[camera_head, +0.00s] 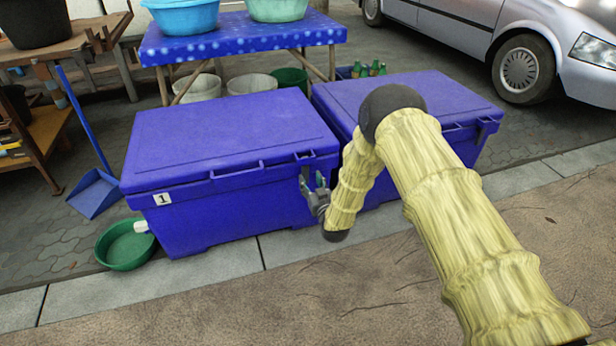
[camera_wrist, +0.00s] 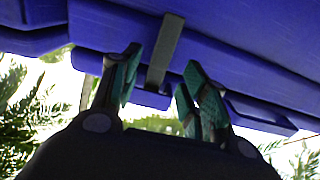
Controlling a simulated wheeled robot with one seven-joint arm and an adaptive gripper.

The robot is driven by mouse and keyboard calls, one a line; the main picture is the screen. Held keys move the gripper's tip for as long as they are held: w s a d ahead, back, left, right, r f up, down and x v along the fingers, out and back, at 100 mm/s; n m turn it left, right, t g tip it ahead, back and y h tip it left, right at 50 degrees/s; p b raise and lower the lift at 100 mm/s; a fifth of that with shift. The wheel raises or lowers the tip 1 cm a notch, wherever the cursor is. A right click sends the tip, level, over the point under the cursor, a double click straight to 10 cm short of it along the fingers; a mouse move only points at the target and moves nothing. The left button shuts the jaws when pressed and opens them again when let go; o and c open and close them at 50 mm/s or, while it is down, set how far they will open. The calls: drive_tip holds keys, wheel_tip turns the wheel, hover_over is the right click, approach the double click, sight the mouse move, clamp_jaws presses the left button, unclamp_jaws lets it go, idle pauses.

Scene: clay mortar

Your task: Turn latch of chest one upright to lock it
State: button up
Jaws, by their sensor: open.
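Chest one (camera_head: 225,135) is the blue chest on the left in the head view, with a white "1" label on its front and its lid down. My gripper (camera_head: 314,185) is at the right end of its front, just below the lid edge. In the wrist view, a grey strip-like latch (camera_wrist: 168,45) crosses the blue chest edge. My gripper (camera_wrist: 160,85) is open there, with one finger on each side of the latch's end. Gaps show between fingers and latch; I cannot tell if either touches. In the head view the latch is hard to make out beside my gripper.
A second blue chest (camera_head: 340,95) stands close on the right, partly hidden by my arm. A green basin (camera_head: 125,247) lies by chest one's left side, near a blue dustpan (camera_head: 95,195). A table with basins (camera_head: 240,42) stands behind. The pavement in front is clear.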

drive_tip(key=v, duration=0.7)
drive_tip(key=shift+s, duration=0.1)
drive_tip(key=s+d+f+m+g+h, duration=0.1)
drive_tip(key=s+d+f+g, duration=0.3)
drive_tip(key=s, duration=0.4)
drive_tip(key=s+d+f+g+h, duration=0.2)
drive_tip(key=s+d+f, duration=0.2)
drive_tip(key=s+f, duration=0.35)
drive_tip(key=s+d+f+m+g+h, duration=0.1)
drive_tip(key=s+d+f+g, duration=0.3)
drive_tip(key=s, duration=0.5)
drive_tip(key=s+d+m+g+h, duration=0.1)
drive_tip(key=s+d+g, duration=0.25)
drive_tip(key=s, duration=1.25)
drive_tip(key=s+d+m+g, duration=0.1)
drive_tip(key=s+d+g, duration=0.25)
drive_tip(key=s, duration=1.25)
wheel_tip(320, 180, up, 32)
drive_tip(key=p, duration=3.2)
drive_tip(key=shift+w+h, duration=0.3)
drive_tip(key=shift+w, duration=0.1)
drive_tip(key=shift+a, duration=0.1)
